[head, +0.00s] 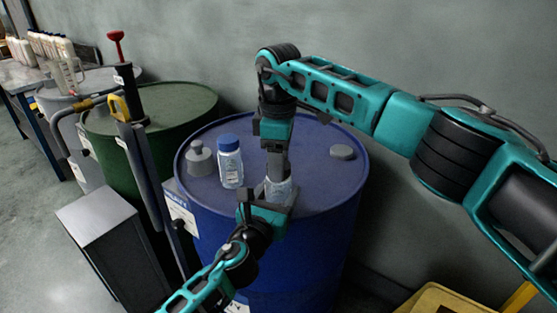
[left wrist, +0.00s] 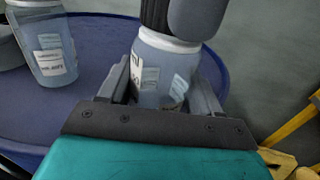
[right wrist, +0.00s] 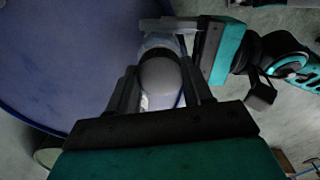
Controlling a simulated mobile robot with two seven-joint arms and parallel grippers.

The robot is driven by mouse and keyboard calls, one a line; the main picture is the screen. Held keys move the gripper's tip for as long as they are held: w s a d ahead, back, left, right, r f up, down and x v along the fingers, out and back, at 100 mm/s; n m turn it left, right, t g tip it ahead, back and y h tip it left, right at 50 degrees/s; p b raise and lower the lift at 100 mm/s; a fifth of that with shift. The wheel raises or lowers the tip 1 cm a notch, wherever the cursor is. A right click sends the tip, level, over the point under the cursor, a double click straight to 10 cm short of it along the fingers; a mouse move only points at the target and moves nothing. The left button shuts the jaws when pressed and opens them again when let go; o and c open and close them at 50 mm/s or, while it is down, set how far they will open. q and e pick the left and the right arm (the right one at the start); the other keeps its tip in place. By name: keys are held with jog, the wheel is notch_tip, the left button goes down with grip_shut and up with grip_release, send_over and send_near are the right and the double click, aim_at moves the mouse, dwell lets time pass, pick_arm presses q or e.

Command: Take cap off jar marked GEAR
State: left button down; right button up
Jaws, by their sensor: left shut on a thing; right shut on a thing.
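A clear jar (head: 279,190) with white labels stands on the blue drum; its label is too small to read. My left gripper (head: 266,207) is shut around the jar's body, seen between its fingers in the left wrist view (left wrist: 155,70). My right gripper (head: 277,170) comes down from above and is shut on the jar's cap (right wrist: 160,84), a pale rounded top in the right wrist view. The right fingers hide most of the cap in the head view. The cap's seating on the jar cannot be told.
The blue drum (head: 325,195) also bears a second jar with a blue cap (head: 230,160), a grey stepped plug (head: 199,158) and a low grey disc (head: 342,152). A green drum (head: 180,105) and a hand pump (head: 128,105) stand left. A yellow object (head: 440,300) is at lower right.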

jog(key=n, duration=1.7)
jog(key=shift+r+n, duration=0.1)
jog(key=shift+n, duration=0.3)
jog(key=n, duration=0.3)
jog(key=shift+n, duration=0.3)
jog(key=n, duration=1.9)
jog(key=shift+n, duration=0.3)
jog(key=n, duration=1.2)
jog(key=shift+r, duration=0.2)
jog(key=shift+r, duration=0.95)
